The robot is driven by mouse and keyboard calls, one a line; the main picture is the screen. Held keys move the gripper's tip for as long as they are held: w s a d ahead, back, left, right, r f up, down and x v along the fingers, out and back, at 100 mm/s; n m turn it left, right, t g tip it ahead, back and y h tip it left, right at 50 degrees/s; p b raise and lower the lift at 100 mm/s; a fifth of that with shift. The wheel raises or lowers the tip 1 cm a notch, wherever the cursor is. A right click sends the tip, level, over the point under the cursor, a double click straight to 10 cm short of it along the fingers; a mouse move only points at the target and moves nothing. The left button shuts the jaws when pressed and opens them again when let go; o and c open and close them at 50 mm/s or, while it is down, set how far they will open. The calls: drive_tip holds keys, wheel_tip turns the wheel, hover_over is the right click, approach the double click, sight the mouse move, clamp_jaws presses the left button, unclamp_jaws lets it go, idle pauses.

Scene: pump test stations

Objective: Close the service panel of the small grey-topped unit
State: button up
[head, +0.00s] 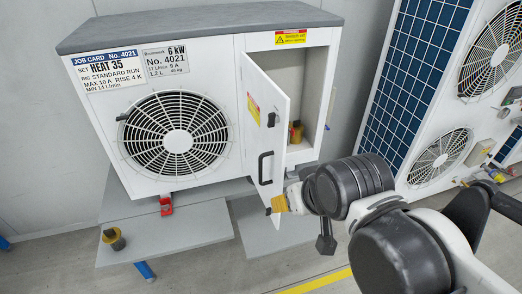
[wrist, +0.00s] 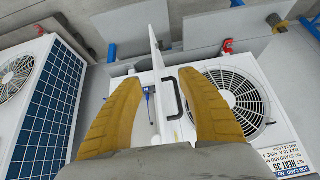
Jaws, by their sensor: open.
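The small grey-topped unit (head: 222,65) is a white box with a round fan grille and a job card. Its white service panel (head: 281,105) stands open at the right end of the front, swung outward, with a black handle (head: 264,168). Brass-coloured parts (head: 296,133) show inside the opening. My gripper (head: 281,205) is low at the panel's lower free corner. In the wrist view, upside down, the panel (wrist: 158,70) is seen nearly edge-on between the two yellow fingers of my open gripper (wrist: 160,80). I cannot tell whether either finger touches it.
A larger unit with a blue grid (head: 410,60) and several fans stands close on the right. Grey plates (head: 190,235) lie below the small unit, with a red fitting (head: 166,205) and a brass-coloured part (head: 113,239). A yellow floor line (head: 318,283) runs in front.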

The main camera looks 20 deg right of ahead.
drive_tip(key=shift+w+a+r+m+g+p, duration=0.25)
drive_tip(key=shift+w+r+m+p, duration=0.1)
drive_tip(key=shift+r+m+p, duration=0.15)
drive_tip(key=shift+w+a+r+m+g+p, duration=0.3)
drive_tip(key=shift+r+m+p, duration=0.1)
drive_tip(key=shift+m, duration=0.1)
clamp_jaws()
drive_tip(key=w+a+m+g+h+p, duration=0.4)
drive_tip(key=w+a+m+g+p, duration=0.3)
drive_tip(key=m, duration=0.8)
drive_tip(key=w+d+f+t+b, duration=0.1)
drive_tip(key=d+f+b, duration=0.3)
drive_tip(key=d+f, duration=0.3)
wheel_tip(320, 180, down, 2)
drive_tip(key=shift+f, duration=0.25)
drive_tip(key=shift+w+d+t, duration=0.1)
drive_tip(key=shift+t, duration=0.15)
